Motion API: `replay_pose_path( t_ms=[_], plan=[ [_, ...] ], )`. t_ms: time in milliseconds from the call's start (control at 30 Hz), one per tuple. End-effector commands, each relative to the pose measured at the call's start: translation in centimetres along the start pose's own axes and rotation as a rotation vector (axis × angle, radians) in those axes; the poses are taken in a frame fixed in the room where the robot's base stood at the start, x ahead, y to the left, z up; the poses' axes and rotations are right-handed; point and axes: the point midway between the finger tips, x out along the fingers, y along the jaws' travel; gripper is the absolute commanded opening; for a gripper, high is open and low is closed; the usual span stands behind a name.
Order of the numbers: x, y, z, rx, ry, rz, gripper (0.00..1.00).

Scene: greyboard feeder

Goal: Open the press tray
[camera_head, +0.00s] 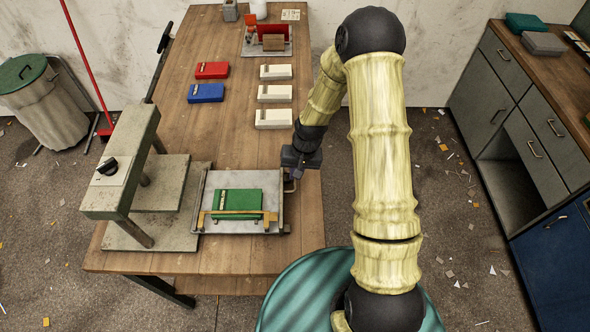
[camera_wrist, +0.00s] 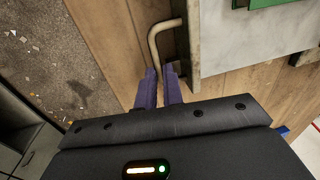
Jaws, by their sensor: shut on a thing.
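The press (camera_head: 122,168) is a grey-green frame with a black knob, standing at the left front of the wooden table. Its press tray (camera_head: 240,178) is a flat grey plate lying to the right of the press head, out in the open. A green piece (camera_head: 238,201) and a brass-coloured bar lie on it. The tray's bent metal handle (camera_wrist: 154,42) sticks out from its right edge. My gripper (camera_head: 292,173) is at this handle; in the wrist view its two purple fingers (camera_wrist: 159,88) are closed around the handle's lower end. The exact contact is partly hidden by the fingers.
Red (camera_head: 212,70) and blue (camera_head: 206,93) boxes and several white boxes (camera_head: 274,93) lie farther back on the table (camera_head: 180,65). A small fixture stands at the far end. A bin (camera_head: 45,105) is at the left.

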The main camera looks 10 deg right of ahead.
Motion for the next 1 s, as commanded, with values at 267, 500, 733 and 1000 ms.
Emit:
replay_pose_path(
  t_ms=[267,500,733,1000],
  plan=[
    [-0.08,0.03,0.15,-0.018,-0.001,-0.001,0.0],
    [-0.09,0.02,0.13,-0.018,0.0,-0.001,0.0],
    [-0.07,0.05,0.14,-0.016,-0.001,-0.001,0.31],
    [-0.21,0.1,0.15,-0.015,-0.001,-0.001,0.31]
  ],
)
